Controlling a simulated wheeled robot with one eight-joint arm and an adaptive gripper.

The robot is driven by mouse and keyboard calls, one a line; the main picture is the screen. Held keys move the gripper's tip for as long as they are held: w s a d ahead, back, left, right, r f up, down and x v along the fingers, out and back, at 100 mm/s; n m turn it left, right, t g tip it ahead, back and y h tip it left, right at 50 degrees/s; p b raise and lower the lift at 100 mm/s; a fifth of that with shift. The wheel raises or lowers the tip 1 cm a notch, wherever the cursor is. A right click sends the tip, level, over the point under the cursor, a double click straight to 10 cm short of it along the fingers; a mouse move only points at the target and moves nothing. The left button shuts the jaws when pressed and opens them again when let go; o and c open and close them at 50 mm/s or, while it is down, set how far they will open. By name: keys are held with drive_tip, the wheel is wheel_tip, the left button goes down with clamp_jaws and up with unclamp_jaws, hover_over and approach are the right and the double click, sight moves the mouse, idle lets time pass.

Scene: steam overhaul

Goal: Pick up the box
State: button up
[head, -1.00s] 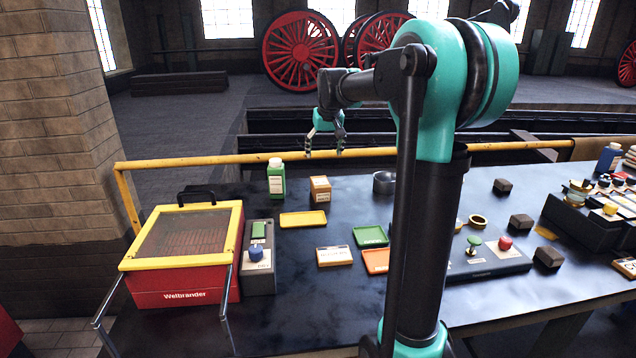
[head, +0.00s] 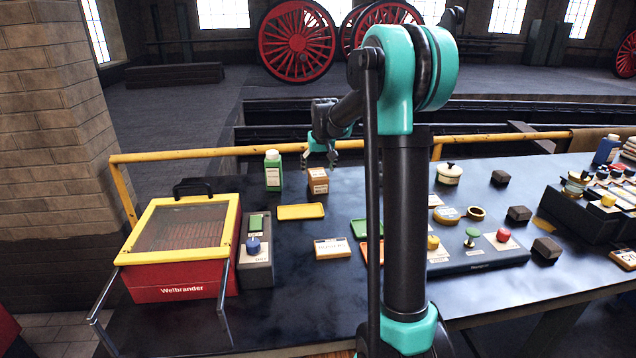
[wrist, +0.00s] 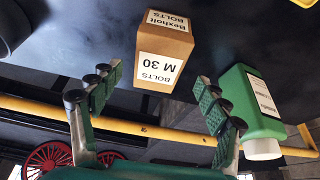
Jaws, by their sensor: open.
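The box (head: 318,182) is a small brown carton with a white label, upright on the dark table behind the yellow tray. In the wrist view the box (wrist: 163,48) looks upside down, its label reading "BOLTS M 30". My gripper (head: 320,158) is open and empty, just above the box in the head view. In the wrist view my gripper's two green-padded fingers (wrist: 157,88) stand apart, with the box beyond them and roughly between their tips. I see no contact between the fingers and the box.
A green bottle (head: 273,171) with a white cap stands close left of the box; it also shows in the wrist view (wrist: 250,105). A yellow rail (head: 220,152) runs behind. The yellow tray (head: 301,212) lies in front, and a red case (head: 178,282) stands left.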

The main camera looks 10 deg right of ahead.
sight(318, 174)
drive_tip(key=shift+x, duration=2.4)
drive_tip(key=shift+s+d+f, duration=0.15)
drive_tip(key=shift+f, duration=0.15)
drive_tip(key=c, duration=1.6)
